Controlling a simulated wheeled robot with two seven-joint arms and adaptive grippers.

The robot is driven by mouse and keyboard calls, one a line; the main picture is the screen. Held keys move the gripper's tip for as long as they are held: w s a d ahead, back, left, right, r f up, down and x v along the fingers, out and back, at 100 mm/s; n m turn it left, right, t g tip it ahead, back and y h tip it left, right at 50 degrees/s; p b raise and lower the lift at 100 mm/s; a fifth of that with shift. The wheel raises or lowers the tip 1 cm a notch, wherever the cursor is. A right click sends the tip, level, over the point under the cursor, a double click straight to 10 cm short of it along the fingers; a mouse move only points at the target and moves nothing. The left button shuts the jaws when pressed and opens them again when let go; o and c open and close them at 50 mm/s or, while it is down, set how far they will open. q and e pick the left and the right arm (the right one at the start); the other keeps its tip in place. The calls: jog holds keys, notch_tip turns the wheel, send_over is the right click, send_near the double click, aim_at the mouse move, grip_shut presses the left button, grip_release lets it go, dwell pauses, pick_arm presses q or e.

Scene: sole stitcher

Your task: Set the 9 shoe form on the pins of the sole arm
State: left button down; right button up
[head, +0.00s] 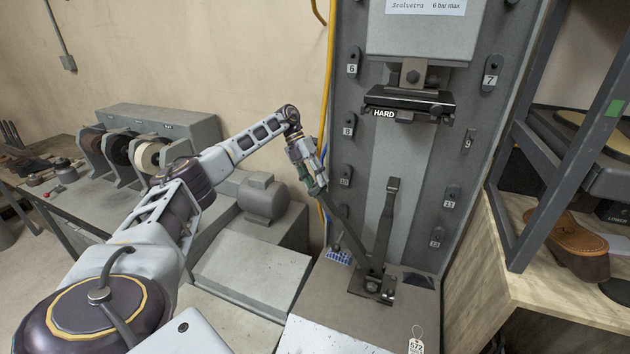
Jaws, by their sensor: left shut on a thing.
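My left gripper (318,188) is shut on the upper end of a long dark lever (345,235). The lever slants from the gripper down to a black base block (372,285) on the machine's table. The sole arm (386,225) is a dark upright bar beside the lever, with a small head at its top. Its pins are too small to make out. The place marked 9 (467,142) on the right of the machine shows a label but no dark form that I can make out. I cannot pick out the 9 shoe form elsewhere. My right gripper is not in view.
A black pad marked HARD (408,103) hangs above the sole arm. Dark numbered forms, such as 6 (353,60) and 7 (491,72), hang on the machine's face. A shelf with a brown shoe (568,240) stands at right. A grinder bench (155,150) stands at left.

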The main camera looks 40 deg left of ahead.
pick_arm(q)
jog(key=shift+d+f, duration=0.1)
jog(key=shift+d, duration=0.05)
dwell(0.5)
jog(key=c, duration=0.9)
grip_release()
jog(key=shift+v, duration=6)
jog(key=shift+d, duration=0.1)
